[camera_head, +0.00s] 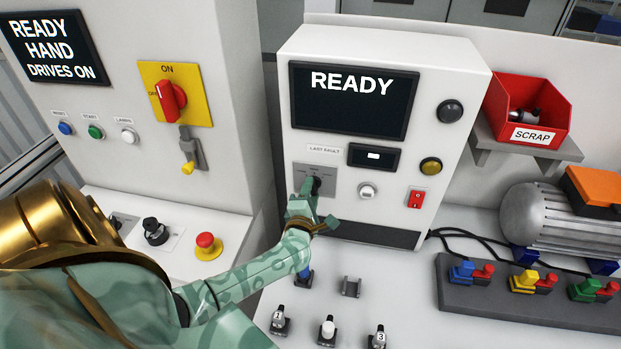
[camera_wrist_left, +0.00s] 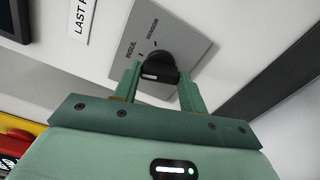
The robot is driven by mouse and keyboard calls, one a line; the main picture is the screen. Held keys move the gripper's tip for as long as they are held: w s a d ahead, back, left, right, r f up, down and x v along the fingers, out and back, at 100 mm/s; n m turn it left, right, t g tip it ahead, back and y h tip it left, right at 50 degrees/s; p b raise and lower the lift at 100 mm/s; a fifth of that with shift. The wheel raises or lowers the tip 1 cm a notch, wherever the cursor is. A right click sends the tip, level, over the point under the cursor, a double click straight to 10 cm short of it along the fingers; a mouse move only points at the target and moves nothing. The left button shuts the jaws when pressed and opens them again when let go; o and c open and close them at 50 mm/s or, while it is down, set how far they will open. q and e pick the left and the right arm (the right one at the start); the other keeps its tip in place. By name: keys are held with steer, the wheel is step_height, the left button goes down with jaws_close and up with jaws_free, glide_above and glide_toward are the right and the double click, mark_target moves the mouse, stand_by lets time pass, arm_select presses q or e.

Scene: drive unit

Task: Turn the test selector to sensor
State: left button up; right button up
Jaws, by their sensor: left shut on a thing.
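The test selector is a black rotary knob (camera_head: 316,185) on a grey plate (camera_head: 301,180) low on the front of the white test cabinet. In the left wrist view the knob (camera_wrist_left: 158,68) sits between the two green fingers of my left gripper (camera_wrist_left: 156,88), which is shut on it. The plate there carries small tilted lettering, one word looking like INSUL, and tick marks; the other lettering is too small to read surely. A pale mark shows on the knob's near face; I cannot tell which label the knob points at. My right gripper is not in view.
The cabinet screen (camera_head: 351,98) reads READY. A white knob (camera_head: 367,190) and a red switch (camera_head: 416,199) are right of the selector. A red emergency button (camera_head: 207,243) is left of my forearm. Numbered pieces (camera_head: 328,329) stand on the bench below.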

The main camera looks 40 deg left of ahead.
arm_select(q)
steer(key=m+p, duration=0.5)
steer(key=m, duration=0.5)
steer(key=shift+p, duration=0.3)
steer(key=shift+f+m+p, duration=0.1)
steer(key=shift+m+p, duration=0.35)
steer(key=shift+m, duration=1.05)
steer(key=shift+s, duration=0.1)
steer(key=o, duration=1)
steer(key=v, duration=1.6)
steer(key=shift+s, duration=0.1)
